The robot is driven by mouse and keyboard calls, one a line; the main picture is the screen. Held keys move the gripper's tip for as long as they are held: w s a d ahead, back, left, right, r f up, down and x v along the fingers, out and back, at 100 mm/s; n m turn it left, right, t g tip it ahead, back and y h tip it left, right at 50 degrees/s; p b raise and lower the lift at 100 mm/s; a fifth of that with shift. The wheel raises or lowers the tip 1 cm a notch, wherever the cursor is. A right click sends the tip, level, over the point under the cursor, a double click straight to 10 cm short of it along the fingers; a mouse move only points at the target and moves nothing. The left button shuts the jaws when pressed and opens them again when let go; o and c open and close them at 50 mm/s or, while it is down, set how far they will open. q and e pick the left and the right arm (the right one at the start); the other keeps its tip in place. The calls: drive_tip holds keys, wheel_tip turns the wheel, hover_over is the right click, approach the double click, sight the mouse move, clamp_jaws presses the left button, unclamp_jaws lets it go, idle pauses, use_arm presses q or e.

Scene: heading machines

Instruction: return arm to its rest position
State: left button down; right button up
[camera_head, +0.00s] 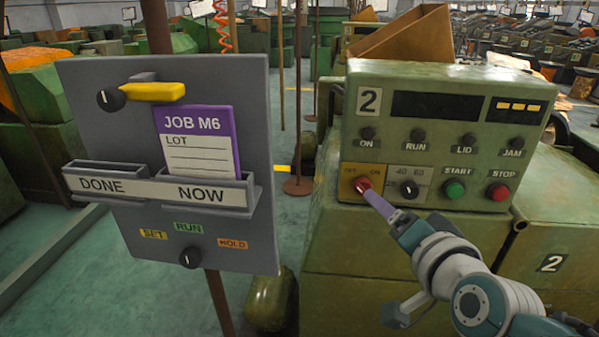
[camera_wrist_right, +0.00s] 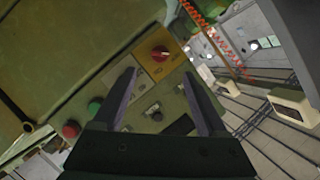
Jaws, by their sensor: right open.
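My right arm (camera_head: 480,295) reaches in from the lower right in the head view. Its gripper (camera_head: 372,198) is in front of the left part of the green control panel (camera_head: 470,80) of machine 2, close to the red OFF/ON knob (camera_head: 362,184). In the right wrist view my right gripper (camera_wrist_right: 158,76) is open, its two dark fingers apart with nothing between them. The red knob (camera_wrist_right: 159,52) lies beyond the fingertips on its yellow plate. I cannot tell whether a finger touches the panel. My left gripper is in neither view.
A grey board (camera_head: 95,235) on a post stands at the left, with a purple JOB M6 card (camera_head: 197,140) in its NOW slot. A brown tilted bin (camera_head: 410,38) sits behind the panel. Green START (camera_head: 454,190) and red STOP (camera_head: 498,192) buttons are near my right arm.

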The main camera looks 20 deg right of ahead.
idle(0.3)
drive_tip(key=s+a+n+g+y, duration=0.5)
drive_tip(key=s+a+n, duration=0.4)
drive_tip(key=s+a+r+n+g, duration=0.2)
drive_tip(key=s+n+g, duration=0.3)
drive_tip(key=s, duration=0.8)
wheel_tip(320, 180, up, 31)
drive_tip(key=s+h+p, duration=0.1)
drive_tip(key=p, duration=3)
drive_tip(key=shift+s+a+g, duration=0.15)
drive_tip(key=shift+s+g, duration=0.15)
drive_tip(key=shift+s, duration=0.05)
drive_tip(key=shift+r, duration=0.1)
